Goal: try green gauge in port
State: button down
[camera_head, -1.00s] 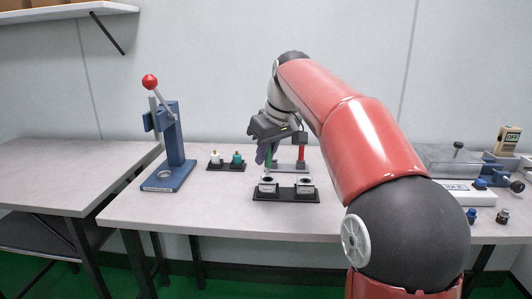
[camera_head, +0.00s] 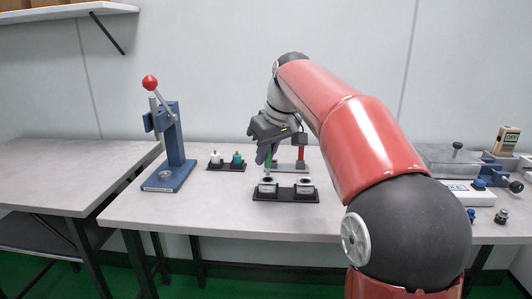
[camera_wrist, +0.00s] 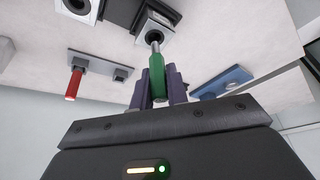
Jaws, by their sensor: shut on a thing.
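My gripper (camera_head: 265,153) is shut on the green gauge (camera_wrist: 157,82), which stands between the purple fingers. It also shows in the wrist view (camera_wrist: 158,88). The gauge's silver tip points at the round dark hole of one grey port block (camera_wrist: 165,22) and overlaps the hole's edge; I cannot tell whether it has entered. In the head view this port block (camera_head: 268,188) is the left one of two on a black base (camera_head: 286,198), just below the gripper. The green gauge (camera_head: 268,160) is partly hidden by the fingers there.
A red gauge (camera_head: 301,153) stands in a grey rack (camera_head: 287,168) behind the ports. The second port block (camera_head: 305,187) is at right. A small tray (camera_head: 226,168) with white and teal-topped parts and a blue lever press (camera_head: 173,150) stand at left. The front table edge is clear.

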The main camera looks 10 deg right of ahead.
jog(key=shift+f+b, duration=0.95)
jog(key=shift+f, duration=0.35)
dwell(0.6)
dwell(0.8)
jog(key=shift+r+p, duration=2.2)
jog(key=shift+r, duration=1)
